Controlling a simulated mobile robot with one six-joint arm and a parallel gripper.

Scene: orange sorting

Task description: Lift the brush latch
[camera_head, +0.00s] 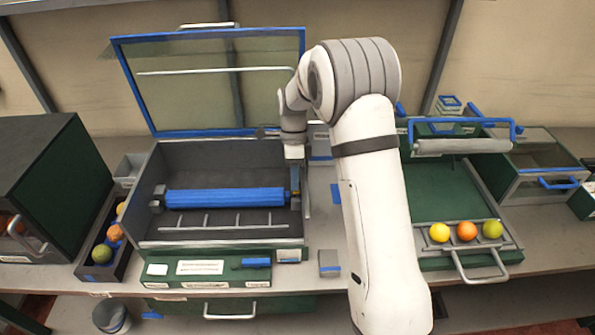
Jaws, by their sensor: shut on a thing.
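The brush (225,198) is a blue roller lying across the inside of the open grey box (160,165). My gripper (295,178) points down at the brush's right end, by the box's right wall. It is shut on a small part there, which appears to be the brush latch (295,202). The jaws cover much of this part, and it is too small to tell whether it is raised. The box's blue-framed clear lid (210,132) stands open behind.
My arm crosses the middle of the bench. A narrow tray (88,270) of fruit is at the left. A green tray (430,190) at the right has several fruits along its front. A small grey block (329,262) sits right of the box's front.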

